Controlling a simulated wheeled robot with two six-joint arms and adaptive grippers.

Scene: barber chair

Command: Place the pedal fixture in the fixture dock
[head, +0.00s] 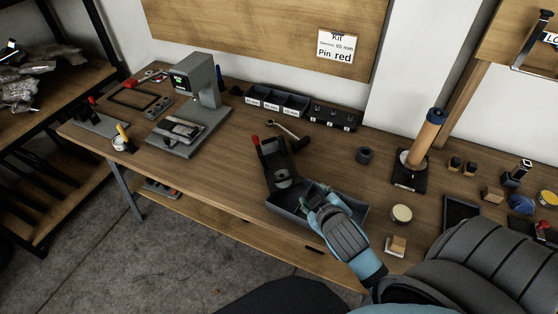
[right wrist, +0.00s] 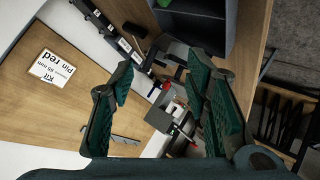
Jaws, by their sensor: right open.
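A black plate-like fixture (head: 276,158) with a red-tipped lever stands on the bench at the back left of a grey tray (head: 287,213); it looks like the pedal fixture, but I cannot be sure. My right gripper (head: 312,192) is over the tray, to the right of this fixture and apart from its red tip. In the right wrist view its two green fingers (right wrist: 165,100) are spread, with nothing held between them. The fixture dock is not clearly identifiable; a grey press (head: 204,85) with a metal piece (head: 181,130) on its base stands at the left. My left gripper is not visible.
A row of labelled bins (head: 276,102) and a black block rack (head: 331,117) line the back. A wrench (head: 283,129) lies behind the fixture. Bare bench lies between press and fixture.

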